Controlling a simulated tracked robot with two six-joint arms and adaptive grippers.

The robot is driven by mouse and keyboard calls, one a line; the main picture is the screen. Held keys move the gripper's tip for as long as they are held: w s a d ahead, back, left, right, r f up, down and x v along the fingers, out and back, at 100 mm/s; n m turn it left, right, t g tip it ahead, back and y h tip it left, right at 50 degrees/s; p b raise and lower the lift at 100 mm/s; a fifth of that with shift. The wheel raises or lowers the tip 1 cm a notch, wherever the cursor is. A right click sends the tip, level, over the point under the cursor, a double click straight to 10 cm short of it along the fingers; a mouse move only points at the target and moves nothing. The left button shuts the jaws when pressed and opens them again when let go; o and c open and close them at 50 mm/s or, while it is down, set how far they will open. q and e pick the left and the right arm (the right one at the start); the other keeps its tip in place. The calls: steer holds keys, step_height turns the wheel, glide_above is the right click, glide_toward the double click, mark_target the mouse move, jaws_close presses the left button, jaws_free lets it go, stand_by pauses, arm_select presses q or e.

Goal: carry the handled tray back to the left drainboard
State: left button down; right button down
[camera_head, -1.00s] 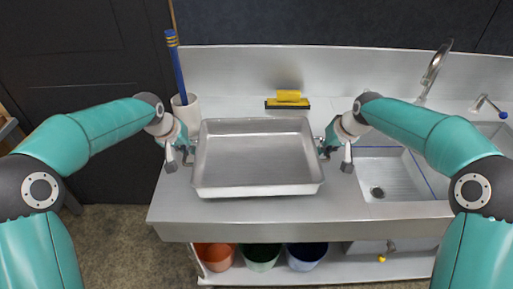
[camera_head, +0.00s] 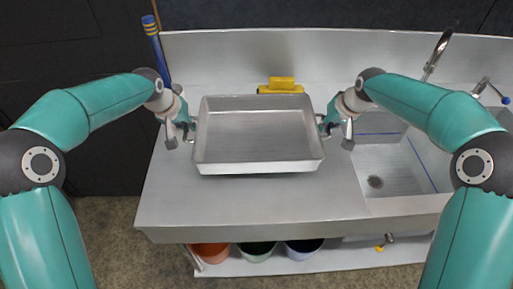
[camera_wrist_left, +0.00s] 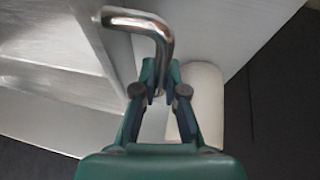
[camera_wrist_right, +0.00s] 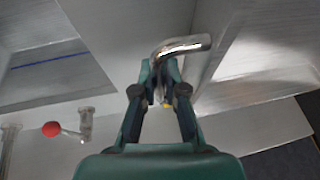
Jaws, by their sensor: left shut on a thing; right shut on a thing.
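The handled tray (camera_head: 258,140) is a shallow rectangular metal pan in the middle of the head view, over the left drainboard (camera_head: 250,208). It looks level and empty. I cannot tell from the head view whether its underside touches the drainboard. My left gripper (camera_head: 188,128) is shut on the tray's left handle, a bent chrome bar (camera_wrist_left: 150,28) in the left wrist view. My right gripper (camera_head: 327,125) is shut on the right handle, a similar chrome bar (camera_wrist_right: 182,46) in the right wrist view.
The sink basin (camera_head: 392,172) with a faucet (camera_head: 437,55) lies to the right. A yellow-and-black squeegee (camera_head: 281,86) stands behind the tray. A blue-handled brush (camera_head: 155,45) stands at the back left. Buckets (camera_head: 257,250) sit on the shelf below. The drainboard's front is clear.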

arm_select(q)
steer(key=shift+a+r, duration=0.1)
steer(key=shift+a, duration=0.15)
arm_select(e)
steer(key=shift+r, duration=0.1)
steer(key=shift+w+d, duration=0.1)
